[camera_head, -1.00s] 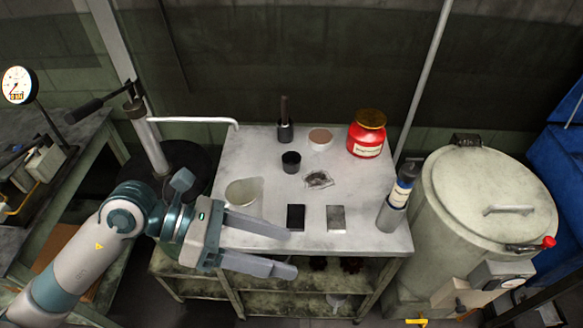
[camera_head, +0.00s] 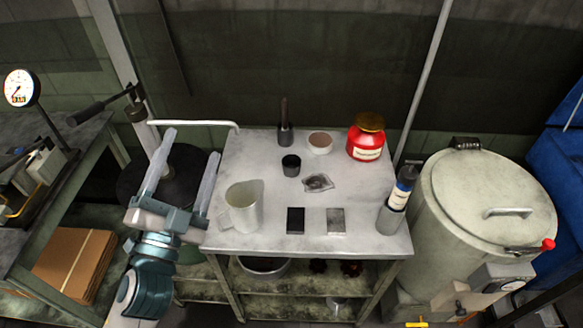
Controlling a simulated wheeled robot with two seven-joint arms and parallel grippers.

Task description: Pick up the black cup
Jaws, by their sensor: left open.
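The black cup (camera_head: 291,165) stands upright on the grey table (camera_head: 262,205), left of its middle. It is a small dark round cup with an open top. My left gripper (camera_head: 190,150) is open and empty at the table's left edge, its two long fingers pointing away toward the wall. It is left of the black cup and apart from it, with the pitcher nearer to it. My right gripper does not show.
A cream pitcher (camera_head: 243,207) stands near the table's left edge. A dark holder with a handle (camera_head: 285,130), a white bowl (camera_head: 320,142) and a red jar (camera_head: 366,140) stand behind. Two flat blocks, a small packet (camera_head: 318,182) and a tube (camera_head: 397,200) are also there. A large drum (camera_head: 480,205) is right.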

